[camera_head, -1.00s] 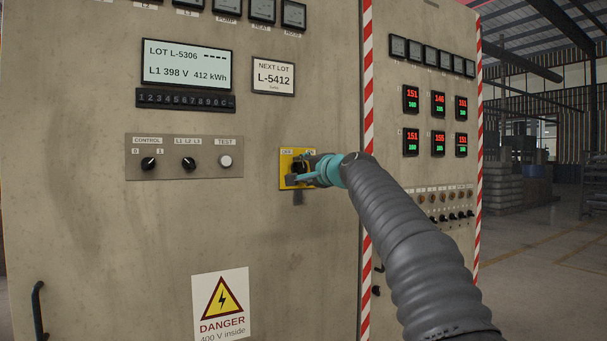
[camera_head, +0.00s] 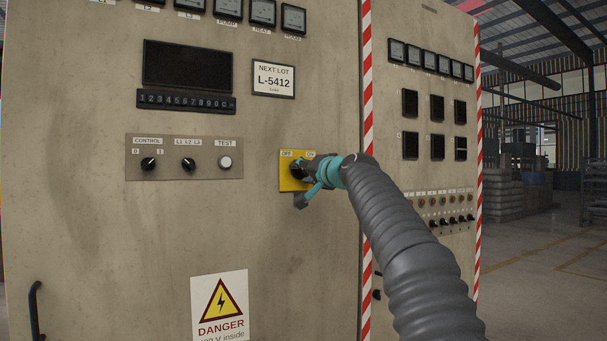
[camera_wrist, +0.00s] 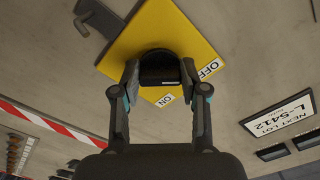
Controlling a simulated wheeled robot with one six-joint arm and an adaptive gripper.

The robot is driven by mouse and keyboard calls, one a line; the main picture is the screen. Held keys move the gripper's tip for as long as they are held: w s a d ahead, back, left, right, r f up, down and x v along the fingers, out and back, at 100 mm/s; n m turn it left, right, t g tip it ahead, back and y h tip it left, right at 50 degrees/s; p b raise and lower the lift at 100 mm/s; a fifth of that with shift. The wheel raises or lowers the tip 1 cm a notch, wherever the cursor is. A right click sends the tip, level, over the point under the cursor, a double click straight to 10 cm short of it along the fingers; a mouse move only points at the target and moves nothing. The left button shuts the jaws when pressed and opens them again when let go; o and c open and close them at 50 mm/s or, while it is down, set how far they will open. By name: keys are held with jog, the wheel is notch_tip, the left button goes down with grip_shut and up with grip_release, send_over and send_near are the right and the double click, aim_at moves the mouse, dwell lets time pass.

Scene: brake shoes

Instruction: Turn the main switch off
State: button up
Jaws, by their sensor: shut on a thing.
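The main switch is a black rotary knob (camera_wrist: 160,70) on a yellow plate (camera_head: 286,184) labelled OFF and ON, on the beige cabinet front. My gripper (camera_head: 301,172) is at the knob, at the end of my grey arm coming from the lower right. In the wrist view, my gripper (camera_wrist: 160,82) has one finger on each side of the knob and is shut on it. The wrist view is rotated, with OFF at the right of the knob and ON below it. The fingers partly hide the knob in the head view.
A control strip (camera_head: 184,157) with two knobs and a test button lies left of the switch. A danger sign (camera_head: 220,305) is below. A dark hanging part (camera_wrist: 97,17) is beside the yellow plate.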

jog(key=shift+f, duration=0.1)
jog(key=o, duration=1.1)
jog(key=shift+o, duration=0.2)
jog(key=shift+s+d, duration=0.3)
jog(key=shift+s, duration=0.1)
jog(key=v, duration=1.1)
